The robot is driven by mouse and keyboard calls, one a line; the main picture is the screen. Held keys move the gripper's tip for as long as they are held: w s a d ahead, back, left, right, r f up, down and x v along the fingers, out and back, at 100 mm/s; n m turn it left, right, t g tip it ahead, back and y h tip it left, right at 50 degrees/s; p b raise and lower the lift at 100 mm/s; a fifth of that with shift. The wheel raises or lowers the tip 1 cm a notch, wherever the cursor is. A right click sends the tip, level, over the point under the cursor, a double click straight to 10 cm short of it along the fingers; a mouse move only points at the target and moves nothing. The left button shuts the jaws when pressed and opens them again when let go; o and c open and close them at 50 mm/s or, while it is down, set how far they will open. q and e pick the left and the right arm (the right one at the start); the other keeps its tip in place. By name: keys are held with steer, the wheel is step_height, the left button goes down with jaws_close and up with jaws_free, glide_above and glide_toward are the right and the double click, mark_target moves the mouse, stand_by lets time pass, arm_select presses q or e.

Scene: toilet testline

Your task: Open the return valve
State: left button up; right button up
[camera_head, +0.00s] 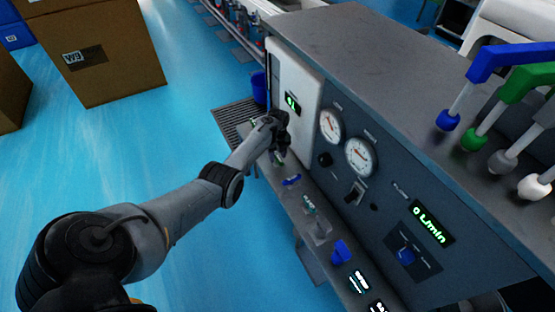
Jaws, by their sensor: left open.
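My left arm reaches in from the lower left. Its dark gripper (281,156) is open at the far end of the test bench's lower ledge, beside the white panel. A small green part shows by the fingers, partly hidden. A small blue valve handle (292,181) sits on the ledge just nearer than the gripper and apart from it. A green-and-grey valve (310,207) and a larger blue knob (342,251) follow along the ledge. The labels are too small to read, so I cannot tell which one is the return valve. My right gripper is out of view.
The bench front has a white panel (291,78), two round gauges (331,125) (360,157), a flow display (432,226) and a blue selector knob (406,256). Coloured pipes (505,92) stand on top at the right. Cardboard boxes (108,60) stand at upper left; blue floor between is clear.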

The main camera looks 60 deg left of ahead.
arm_select(q)
steer(key=shift+f, duration=0.35)
jaws_close()
